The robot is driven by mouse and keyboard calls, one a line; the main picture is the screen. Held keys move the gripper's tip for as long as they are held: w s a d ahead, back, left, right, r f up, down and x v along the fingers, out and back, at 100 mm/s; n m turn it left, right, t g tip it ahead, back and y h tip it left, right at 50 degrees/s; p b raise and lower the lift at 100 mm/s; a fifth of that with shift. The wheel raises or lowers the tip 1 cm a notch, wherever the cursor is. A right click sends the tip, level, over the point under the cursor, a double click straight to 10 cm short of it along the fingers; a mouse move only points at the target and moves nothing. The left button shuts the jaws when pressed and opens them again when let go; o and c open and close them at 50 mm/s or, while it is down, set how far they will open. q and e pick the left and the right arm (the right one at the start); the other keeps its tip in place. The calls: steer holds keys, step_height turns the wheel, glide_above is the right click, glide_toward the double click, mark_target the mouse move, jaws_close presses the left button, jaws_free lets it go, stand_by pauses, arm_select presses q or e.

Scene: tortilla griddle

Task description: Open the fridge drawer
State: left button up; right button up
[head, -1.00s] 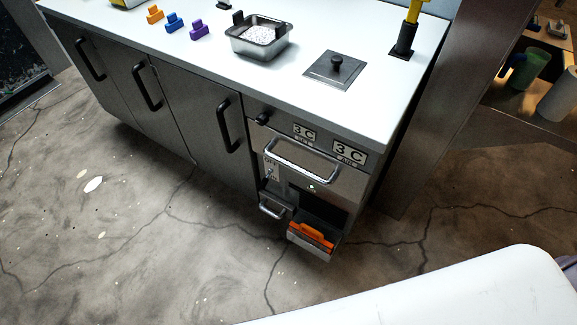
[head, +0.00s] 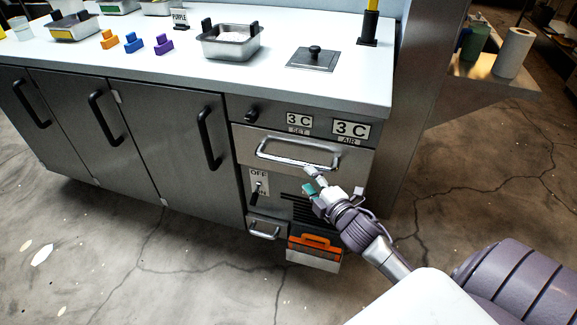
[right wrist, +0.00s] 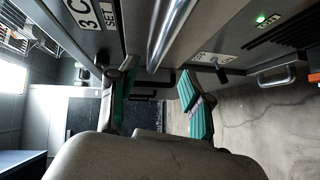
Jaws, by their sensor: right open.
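The fridge drawer (head: 355,160) is a steel front under the two 3 C displays, and it looks shut. Its silver bar handle (head: 285,158) runs across the front. My right gripper (head: 311,180) is open at the right part of the handle, in front of the drawer. In the right wrist view the handle (right wrist: 168,32) lies ahead of the gap between my green-padded fingers (right wrist: 155,92). I see no grip on it; whether a finger touches it cannot be told. My left gripper is not in view.
Below the drawer are an OFF/ON switch (head: 258,188), a dark vent, a small lower handle (head: 264,231) and an orange-fronted box (head: 314,254). Cabinet doors with black handles stand left. The white counter (head: 175,75) holds a steel pan (head: 231,48) and a lidded plate (head: 313,60).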

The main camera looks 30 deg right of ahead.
mark_target(295, 166)
steer(key=w, duration=0.3)
steer(key=w+f+b, duration=0.1)
steer(key=w, duration=0.5)
steer(key=shift+w+d+f, duration=0.25)
steer(key=shift+d, duration=0.05)
steer(key=shift+w, duration=0.45)
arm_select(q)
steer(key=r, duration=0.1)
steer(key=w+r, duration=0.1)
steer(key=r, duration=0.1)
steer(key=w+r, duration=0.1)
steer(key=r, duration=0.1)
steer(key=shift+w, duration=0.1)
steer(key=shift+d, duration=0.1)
arm_select(e)
jaws_close()
